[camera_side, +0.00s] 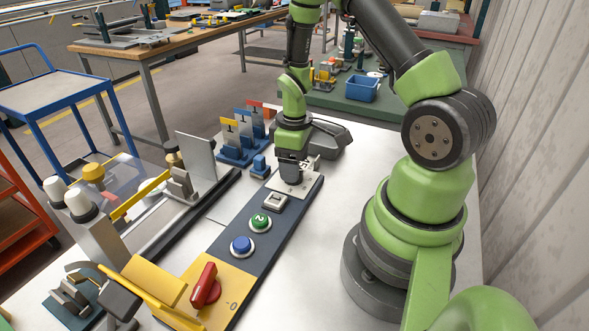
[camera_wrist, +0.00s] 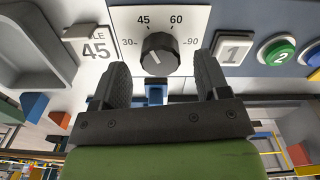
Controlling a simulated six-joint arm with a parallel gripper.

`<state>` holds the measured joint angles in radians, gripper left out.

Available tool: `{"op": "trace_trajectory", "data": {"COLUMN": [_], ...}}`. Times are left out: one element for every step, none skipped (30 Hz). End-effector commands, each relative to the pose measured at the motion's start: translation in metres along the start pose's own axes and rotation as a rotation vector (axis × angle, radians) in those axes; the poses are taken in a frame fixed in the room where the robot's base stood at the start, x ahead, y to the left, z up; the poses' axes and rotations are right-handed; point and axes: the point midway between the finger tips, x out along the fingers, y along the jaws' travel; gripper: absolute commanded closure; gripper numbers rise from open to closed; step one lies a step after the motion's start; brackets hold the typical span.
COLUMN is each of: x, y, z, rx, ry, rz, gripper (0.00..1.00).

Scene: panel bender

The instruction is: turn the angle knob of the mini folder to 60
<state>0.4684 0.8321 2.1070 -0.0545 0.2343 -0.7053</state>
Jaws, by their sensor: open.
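The angle knob (camera_wrist: 160,55) is black and round on a white dial plate (camera_wrist: 190,20) marked 30, 45, 60 and 90. Its pale pointer line appears to lean up and left, toward 45. My gripper (camera_wrist: 161,66) is open, with one finger on each side of the knob in the wrist view and nothing held. Whether the fingers touch the knob I cannot tell. In the side view my gripper (camera_side: 293,172) points down over the white plate (camera_side: 291,187) at the far end of the dark panel, and hides the knob.
A square key marked 1 (camera_wrist: 234,48), a green button marked 2 (camera_side: 260,221), a blue button (camera_side: 241,245) and a red switch (camera_side: 205,286) line the panel. A blue card rack (camera_side: 239,146) stands close by.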

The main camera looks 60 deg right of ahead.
Motion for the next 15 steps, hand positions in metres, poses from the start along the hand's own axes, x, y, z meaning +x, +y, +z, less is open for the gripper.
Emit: {"op": "trace_trajectory", "data": {"x": [0.007,0.010,0.014,0.016,0.018,0.020,0.021,0.022,0.023,0.023,0.023,0.023,0.023,0.023,0.023], "y": [0.000,0.000,0.000,0.000,0.000,0.000,0.000,0.000,0.000,0.000,0.000,0.000,0.000,0.000,0.000], "z": [0.000,0.000,0.000,0.000,0.000,0.000,0.000,0.000,0.000,0.000,-0.001,-0.001,-0.001,-0.001,-0.001], "rx": [0.000,0.000,0.000,-0.001,-0.001,0.000,0.000,0.000,-0.001,-0.001,-0.001,-0.001,-0.001,-0.001,-0.001], "ry": [-0.003,-0.002,-0.003,-0.002,-0.001,-0.001,-0.001,0.000,0.001,0.001,0.001,0.001,0.001,0.001,0.001], "rz": [-0.003,-0.002,-0.003,-0.002,-0.001,-0.001,-0.001,-0.001,0.000,0.000,0.001,0.001,0.001,0.001,0.001], "gripper": [0.31,0.31,0.31,0.31,0.31,0.31,0.31,0.31,0.31,0.31,0.31,0.31,0.31,0.31,0.31]}}
